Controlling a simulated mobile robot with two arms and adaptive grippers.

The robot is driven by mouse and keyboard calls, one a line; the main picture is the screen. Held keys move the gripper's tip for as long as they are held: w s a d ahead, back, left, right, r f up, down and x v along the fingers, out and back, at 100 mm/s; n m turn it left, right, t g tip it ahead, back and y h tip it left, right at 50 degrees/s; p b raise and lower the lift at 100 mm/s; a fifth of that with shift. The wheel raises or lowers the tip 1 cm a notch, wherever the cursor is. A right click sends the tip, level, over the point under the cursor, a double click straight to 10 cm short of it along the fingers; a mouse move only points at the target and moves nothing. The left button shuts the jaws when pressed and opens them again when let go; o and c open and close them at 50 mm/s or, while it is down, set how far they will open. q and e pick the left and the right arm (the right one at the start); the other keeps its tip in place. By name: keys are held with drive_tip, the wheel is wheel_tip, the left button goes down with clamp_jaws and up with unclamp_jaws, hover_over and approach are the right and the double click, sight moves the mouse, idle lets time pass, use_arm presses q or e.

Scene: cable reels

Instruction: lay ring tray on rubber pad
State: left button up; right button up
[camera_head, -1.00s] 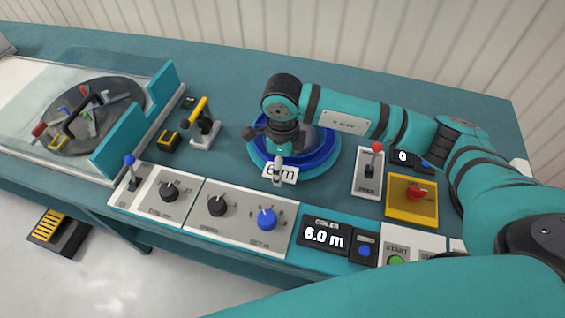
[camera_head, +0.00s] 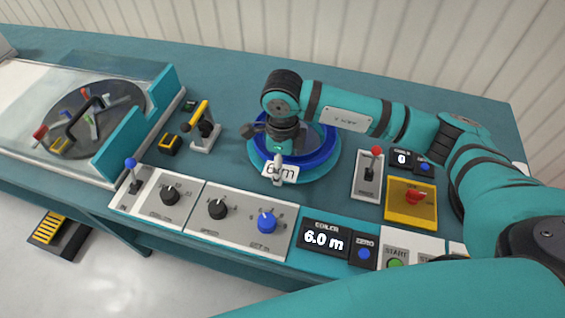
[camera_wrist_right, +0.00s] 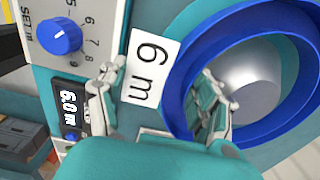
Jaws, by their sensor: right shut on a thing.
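The ring tray, a blue round tray (camera_head: 331,158) with a raised rim and a grey dome in its middle, is at the bench's centre. It also shows in the wrist view (camera_wrist_right: 178,84). A white "6 m" tag (camera_wrist_right: 150,72) is at its near side. My right gripper (camera_head: 280,160) is over the near rim; in the wrist view (camera_wrist_right: 160,105) one finger is inside the ring and one outside. It is shut on the rim. A lighter blue edge shows below the tray; I cannot tell whether it is the rubber pad. My left gripper is out of view.
A control panel (camera_head: 195,240) with knobs and a "6.0 m" display (camera_head: 325,238) lines the front edge. A red-knob lever (camera_head: 368,172) and yellow switch box (camera_head: 411,212) stand right. A covered turntable (camera_head: 75,140) is left. Bare bench lies behind the tray.

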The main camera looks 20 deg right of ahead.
drive_tip(key=shift+r, duration=0.25)
drive_tip(key=shift+r+p, duration=0.55)
drive_tip(key=shift+r, duration=0.4)
drive_tip(key=shift+r+p, duration=1.25)
drive_tip(key=shift+r, duration=1.2)
wheel_tip(320, 180, up, 10)
drive_tip(key=p, duration=0.4)
drive_tip(key=shift+p, duration=0.35)
